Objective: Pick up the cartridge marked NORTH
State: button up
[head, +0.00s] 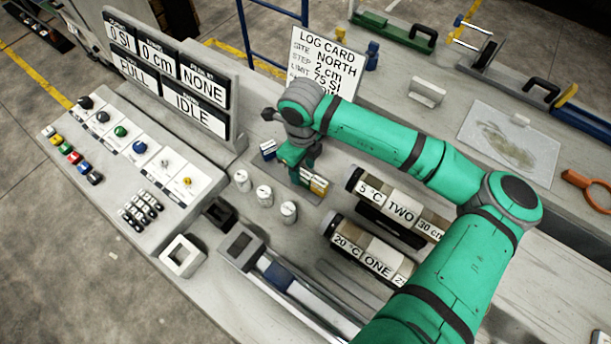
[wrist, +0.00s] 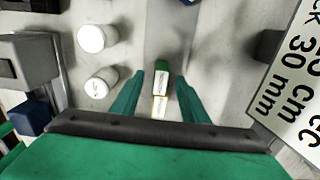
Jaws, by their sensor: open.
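My gripper (head: 297,170) is open, pointing down over a narrow grey strip with small cartridges. In the wrist view a green-ended cartridge with a white label (wrist: 160,83) stands between my fingertips (wrist: 162,82), apart from both fingers. A yellow-and-white cartridge (wrist: 159,107) sits just behind it, nearer my palm; it also shows in the head view (head: 319,184). A blue-and-white cartridge (head: 268,149) is at the strip's other end. The cartridge labels are too small to read, so I cannot tell which is marked NORTH. The log card (head: 324,62) reads SITE NORTH.
White cylinders (head: 264,195) stand left of the strip. Core cylinders marked TWO (head: 402,208) and ONE (head: 378,265) lie to its right. A control panel (head: 140,150) and display board (head: 170,80) fill the left. The log card stands close behind my wrist.

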aim_at(305, 174)
jog(key=shift+s+d+f, duration=0.1)
jog(key=shift+d+f, duration=0.05)
jog(key=shift+f, duration=1.15)
jog(key=shift+s+d+f, duration=0.1)
jog(key=shift+d+f, duration=0.05)
jog(key=shift+f, duration=1.1)
jog(key=shift+w, duration=0.1)
grip_shut()
